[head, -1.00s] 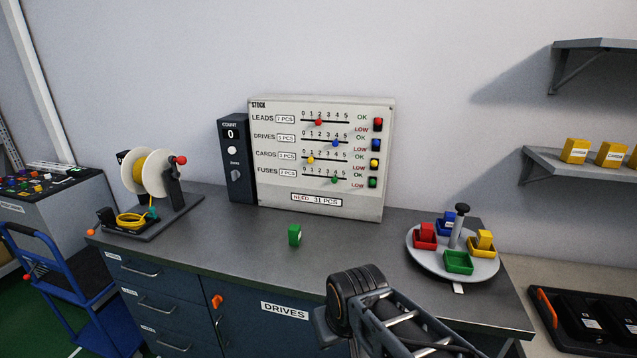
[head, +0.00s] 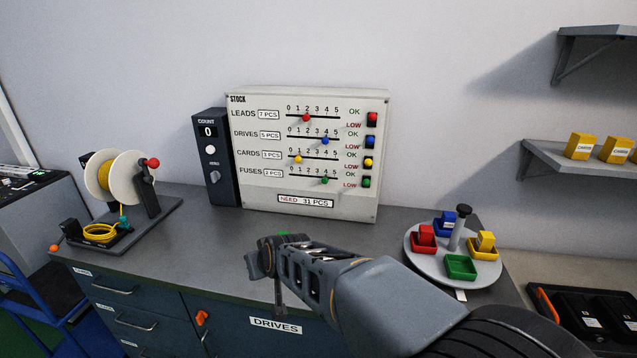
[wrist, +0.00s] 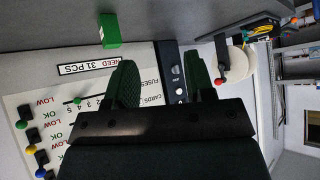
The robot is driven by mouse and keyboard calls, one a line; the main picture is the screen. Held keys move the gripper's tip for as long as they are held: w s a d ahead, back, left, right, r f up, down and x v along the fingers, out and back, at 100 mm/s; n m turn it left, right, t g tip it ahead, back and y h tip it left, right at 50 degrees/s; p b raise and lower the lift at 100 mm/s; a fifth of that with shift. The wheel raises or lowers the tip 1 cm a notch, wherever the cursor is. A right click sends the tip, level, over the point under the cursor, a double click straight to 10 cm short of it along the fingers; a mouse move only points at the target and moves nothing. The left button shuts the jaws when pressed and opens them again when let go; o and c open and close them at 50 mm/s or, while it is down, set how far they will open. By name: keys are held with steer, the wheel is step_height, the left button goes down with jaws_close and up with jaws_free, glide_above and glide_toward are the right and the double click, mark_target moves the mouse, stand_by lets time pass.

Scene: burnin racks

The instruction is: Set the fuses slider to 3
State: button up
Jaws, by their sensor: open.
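The fuses slider's green knob (head: 324,180) sits on the lowest track of the white stock panel (head: 240,190), at about 4 on its 0–5 scale. In the wrist view the panel appears turned, with the green knob (wrist: 77,101) near the 4 and 5 marks. My gripper (wrist: 162,82) is open, its two fingers apart with nothing held between them. The knob lies outside the fingers, left of the left finger in that view. In the head view my arm reaches over the bench in front of the panel; the fingertips are hidden there.
A green box (wrist: 109,30) stands on the bench, mostly hidden by my arm in the head view. A count box (head: 212,160) adjoins the panel's left side. A spool stand (head: 120,185) is at left. A turntable with coloured trays (head: 420,268) is at right.

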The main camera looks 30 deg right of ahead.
steer(key=w+d+m+t+h, duration=0.1)
steer(key=w+d+t, duration=0.15)
steer(key=w, duration=0.25)
steer(key=m+h+p, duration=0.2)
steer(key=m+h, duration=0.4)
steer(key=h, duration=0.7)
glide_toward(324, 182)
steer(key=shift+t, duration=0.35)
steer(key=p+x, duration=0.2)
steer(key=x, duration=0.7)
steer(key=shift+s+d+f+p, duration=0.1)
steer(key=shift+f+p, duration=0.05)
steer(key=shift+p, duration=0.2)
jaws_close()
